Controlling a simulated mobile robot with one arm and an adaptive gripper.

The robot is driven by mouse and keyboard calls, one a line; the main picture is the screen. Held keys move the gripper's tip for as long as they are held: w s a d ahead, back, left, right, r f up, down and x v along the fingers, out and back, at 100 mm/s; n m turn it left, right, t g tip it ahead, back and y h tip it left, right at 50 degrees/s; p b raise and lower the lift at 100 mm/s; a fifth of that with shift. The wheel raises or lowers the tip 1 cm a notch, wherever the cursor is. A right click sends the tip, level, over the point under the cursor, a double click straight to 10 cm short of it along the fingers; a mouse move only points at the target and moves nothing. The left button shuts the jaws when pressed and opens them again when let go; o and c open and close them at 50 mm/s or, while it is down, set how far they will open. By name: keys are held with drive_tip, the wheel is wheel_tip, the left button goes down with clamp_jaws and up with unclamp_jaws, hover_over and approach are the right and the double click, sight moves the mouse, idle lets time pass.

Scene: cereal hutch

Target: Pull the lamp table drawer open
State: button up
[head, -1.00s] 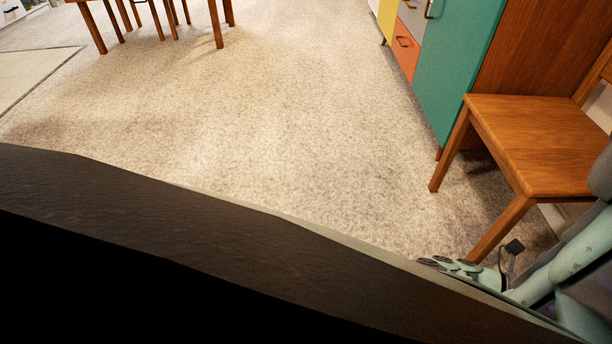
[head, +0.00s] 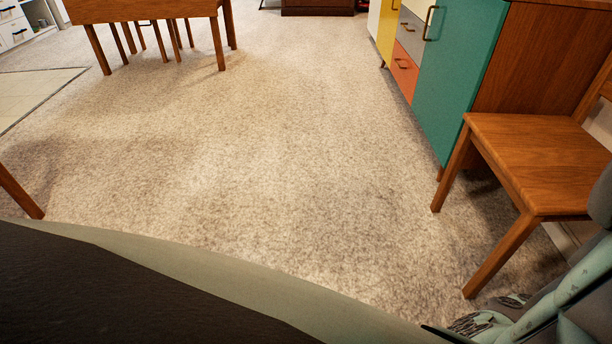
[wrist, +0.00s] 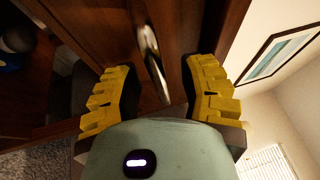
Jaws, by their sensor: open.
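In the wrist view, a dark brown wooden front (wrist: 105,35) fills the upper middle, with a shiny metal handle (wrist: 152,60) on it. I take this front to be the lamp table drawer, though its edges are only partly seen. My gripper (wrist: 158,75) has its two yellow-padded fingers spread, one on each side of the handle. The handle's lower end lies in the gap between them; I cannot tell whether either finger touches it. The head view shows neither the drawer nor the fingers; part of my arm is at its lower right.
In the head view, a wooden chair (head: 545,160) stands at the right beside a cabinet with a teal door (head: 455,75). A wooden table (head: 140,10) stands at the far left. The carpet (head: 250,150) between is clear. A framed picture (wrist: 272,55) hangs on the wall.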

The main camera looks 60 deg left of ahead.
clamp_jaws()
drive_tip(key=shift+s+a, duration=0.1)
idle(0.5)
drive_tip(key=s+a, duration=0.6)
drive_tip(key=s, duration=0.3)
drive_tip(key=s+a, duration=0.6)
drive_tip(key=s, duration=0.4)
drive_tip(key=shift+a+p, duration=0.3)
drive_tip(key=shift+a, duration=0.1)
unclamp_jaws()
